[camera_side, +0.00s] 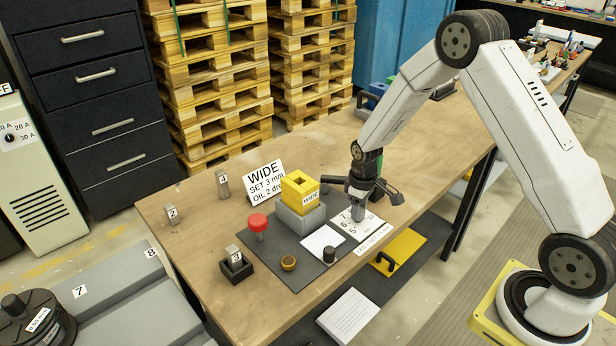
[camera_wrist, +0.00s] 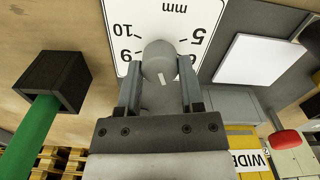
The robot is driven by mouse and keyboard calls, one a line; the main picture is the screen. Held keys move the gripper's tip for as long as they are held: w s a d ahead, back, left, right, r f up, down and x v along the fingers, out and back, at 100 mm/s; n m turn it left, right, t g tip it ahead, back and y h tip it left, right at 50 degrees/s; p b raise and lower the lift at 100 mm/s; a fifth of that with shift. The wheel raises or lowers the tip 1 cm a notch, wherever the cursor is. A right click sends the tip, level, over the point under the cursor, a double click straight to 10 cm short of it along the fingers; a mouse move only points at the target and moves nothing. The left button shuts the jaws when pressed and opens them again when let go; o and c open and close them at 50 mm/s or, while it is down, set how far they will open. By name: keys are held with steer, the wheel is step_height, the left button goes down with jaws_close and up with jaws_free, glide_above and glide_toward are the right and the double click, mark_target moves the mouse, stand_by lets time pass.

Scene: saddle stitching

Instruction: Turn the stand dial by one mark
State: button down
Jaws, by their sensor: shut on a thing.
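The stand dial (camera_wrist: 160,62) is a round grey knob with a short white line on it. It stands on a white scale plate (camera_wrist: 122,22) with black numbers, among them 5, 9 and 10, and "mm". In the side view the plate (camera_side: 371,222) lies at the right of the dark mat, with the dial (camera_side: 358,214) mostly hidden under my gripper (camera_side: 358,205). In the wrist view my gripper (camera_wrist: 161,88) has one finger on each side of the dial and is shut on it. The white line points down the picture, towards my palm.
A red knob (camera_side: 258,224), white pad (camera_side: 322,243) and black knob (camera_side: 329,254) are nearby. A green handle (camera_wrist: 38,125) in a black holder (camera_wrist: 60,78) stands close by.

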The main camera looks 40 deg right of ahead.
steer(key=shift+m, duration=0.3)
steer(key=m, duration=0.3)
steer(key=shift+m, duration=2.4)
steer(key=shift+c, duration=1.1)
jaws_free()
steer(key=shift+r, duration=3.9)
